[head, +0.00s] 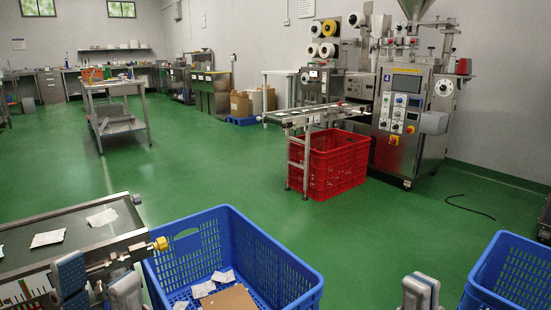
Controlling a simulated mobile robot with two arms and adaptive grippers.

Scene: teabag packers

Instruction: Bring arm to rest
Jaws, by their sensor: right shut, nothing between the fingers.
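My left gripper (97,284) is at the bottom left, in front of the end of the near conveyor. Its two grey-blue fingers stand apart with nothing visible between them. My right gripper (419,291) is at the bottom edge, right of centre, between the two blue crates in the picture. Its fingers are together and hold nothing. Only the tips of both grippers show; most of both arms is out of view.
The near conveyor (75,218) carries white packets. A blue crate (290,262) beside it holds packets and a brown cardboard piece. Another blue crate (515,268) stands at the right. A red crate (338,170) sits under the packing machine's conveyor. The green floor between is clear.

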